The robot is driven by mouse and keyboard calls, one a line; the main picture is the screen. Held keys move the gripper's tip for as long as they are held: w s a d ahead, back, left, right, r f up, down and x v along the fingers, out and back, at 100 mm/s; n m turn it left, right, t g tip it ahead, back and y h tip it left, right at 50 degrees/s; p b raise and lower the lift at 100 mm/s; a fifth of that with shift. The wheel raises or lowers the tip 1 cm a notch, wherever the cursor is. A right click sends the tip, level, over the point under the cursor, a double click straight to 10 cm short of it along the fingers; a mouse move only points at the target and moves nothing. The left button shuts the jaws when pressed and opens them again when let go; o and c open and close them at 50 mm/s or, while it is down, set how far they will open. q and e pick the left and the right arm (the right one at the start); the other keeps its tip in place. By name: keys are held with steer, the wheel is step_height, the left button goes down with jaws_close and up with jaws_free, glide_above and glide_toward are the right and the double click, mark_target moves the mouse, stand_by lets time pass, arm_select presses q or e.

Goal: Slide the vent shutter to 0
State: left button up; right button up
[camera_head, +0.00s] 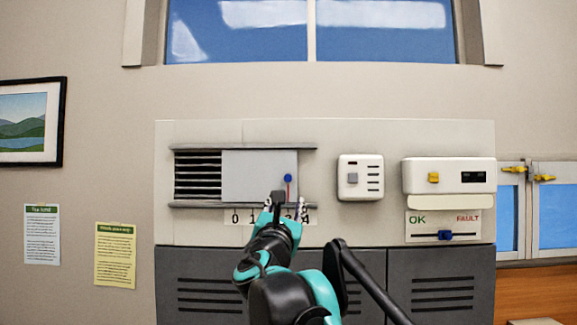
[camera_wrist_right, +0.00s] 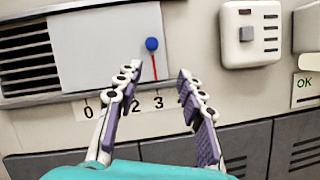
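The vent shutter (camera_head: 250,175) is a pale grey plate between two horizontal rails on the wall panel; dark louvres (camera_head: 198,175) are uncovered to its left. It has a blue knob (camera_head: 288,178) with a red pointer line below, which points at about 3 on the number scale (camera_head: 236,217) in the right wrist view. My right gripper (camera_head: 285,207) is open and empty. In the wrist view, the fingertips (camera_wrist_right: 158,75) stand apart on either side of the red line, just below the knob (camera_wrist_right: 152,44). Contact cannot be told. The gripper hides part of the scale. My left gripper is not in view.
Right of the vent are a small white switch box (camera_head: 361,178) and a white box with a yellow knob (camera_head: 448,176). Below that is an OK/FAULT plate (camera_head: 443,225) with a blue slider. Grey louvred cabinets (camera_head: 203,285) stand below. The wall left of the panel holds notices.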

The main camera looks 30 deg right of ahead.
mark_target(287, 178)
steer(key=shift+n+t, duration=0.3)
steer(key=shift+n, duration=0.2)
steer(key=x, duration=0.2)
steer(key=r+p+x, duration=0.1)
steer(key=x, duration=0.2)
steer(key=a+p+x, duration=0.1)
steer(key=x, duration=0.1)
steer(key=shift+w+d+r, duration=0.25)
steer(key=shift+w+r, duration=0.05)
steer(key=shift+r, duration=0.15)
steer(key=shift+w+r, duration=0.1)
steer(key=shift+w, duration=0.15)
steer(key=shift+d, duration=0.1)
jaws_close()
